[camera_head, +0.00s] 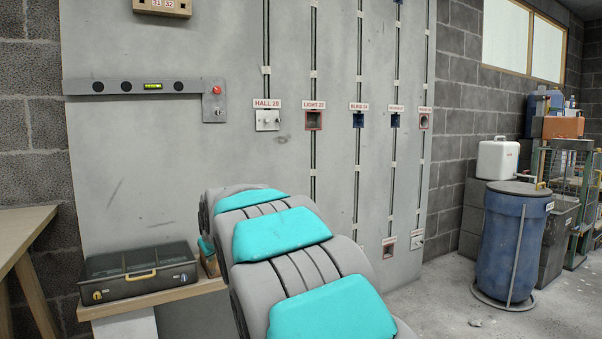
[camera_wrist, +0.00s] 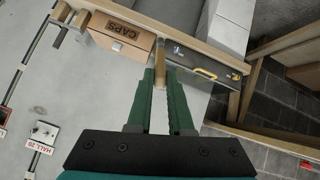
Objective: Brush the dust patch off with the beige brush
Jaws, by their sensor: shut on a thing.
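My gripper (camera_wrist: 160,76) shows in the wrist view with two long green fingers. It is shut on the beige brush (camera_wrist: 160,56), a narrow tan piece that extends beyond the fingertips; the fingers hide part of it. In the head view my grey and teal arm covers most of the gripper and brush. I cannot clearly pick out the dust patch. The grey wall panel (camera_head: 150,140) has several faint dark scuffs.
A dark toolbox (camera_head: 137,274) stands on a wooden shelf (camera_head: 160,297). A cardboard box marked CAPS (camera_wrist: 118,38) shows in the wrist view. A blue drum (camera_head: 515,240) stands on the right.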

